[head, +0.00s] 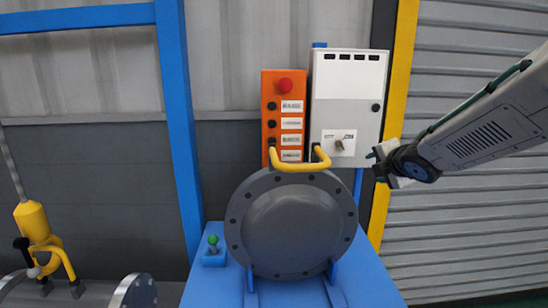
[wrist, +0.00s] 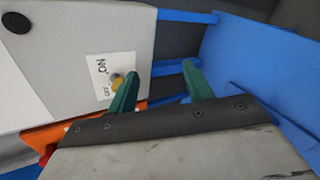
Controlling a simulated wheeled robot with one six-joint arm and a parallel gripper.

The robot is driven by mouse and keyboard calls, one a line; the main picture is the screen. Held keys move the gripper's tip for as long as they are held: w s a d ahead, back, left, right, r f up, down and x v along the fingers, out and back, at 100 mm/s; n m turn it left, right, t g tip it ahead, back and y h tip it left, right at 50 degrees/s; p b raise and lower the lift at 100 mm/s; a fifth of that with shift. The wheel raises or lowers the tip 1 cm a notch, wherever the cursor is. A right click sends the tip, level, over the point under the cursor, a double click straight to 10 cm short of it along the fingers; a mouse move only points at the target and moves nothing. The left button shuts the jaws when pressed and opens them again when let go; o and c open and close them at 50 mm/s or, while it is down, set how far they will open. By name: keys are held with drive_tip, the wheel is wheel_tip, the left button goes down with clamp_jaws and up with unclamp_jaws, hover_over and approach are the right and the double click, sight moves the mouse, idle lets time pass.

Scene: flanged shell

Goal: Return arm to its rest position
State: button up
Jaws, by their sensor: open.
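My arm reaches in from the right in the head view. My gripper (head: 377,164) is just right of the grey control cabinet (head: 349,85), near its lower right edge and the yellow post (head: 399,75). In the wrist view my gripper's two green fingers (wrist: 160,86) stand apart with nothing between them. The cabinet (wrist: 70,50) fills the upper left there, and its yellow-tipped switch (wrist: 117,82) shows beside the left finger. I cannot tell whether that finger touches it.
The grey flanged shell (head: 290,228) with a yellow handle (head: 299,164) stands on a blue stand (head: 372,283). An orange button panel (head: 284,112) is left of the cabinet. A yellow hook (head: 38,238) hangs far left. Open room lies before the shutter (head: 470,215).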

drive_tip(key=s+d+f+m+g+h, duration=0.2)
drive_tip(key=s+m+g, duration=0.1)
drive_tip(key=s+m, duration=0.35)
drive_tip(key=s+d+f+m+g+h, duration=0.2)
drive_tip(key=s+m+g, duration=0.1)
drive_tip(key=s+m, duration=0.4)
drive_tip(key=s+a+m+g+y, duration=0.1)
drive_tip(key=s+a+m, duration=0.3)
drive_tip(key=s, duration=0.9)
drive_tip(key=s+a+m+g+y, duration=0.2)
drive_tip(key=s+a+m+g, duration=0.2)
drive_tip(key=s, duration=0.9)
drive_tip(key=shift+s+m+y, duration=0.2)
drive_tip(key=shift+m+y, duration=0.1)
drive_tip(key=shift+m, duration=0.15)
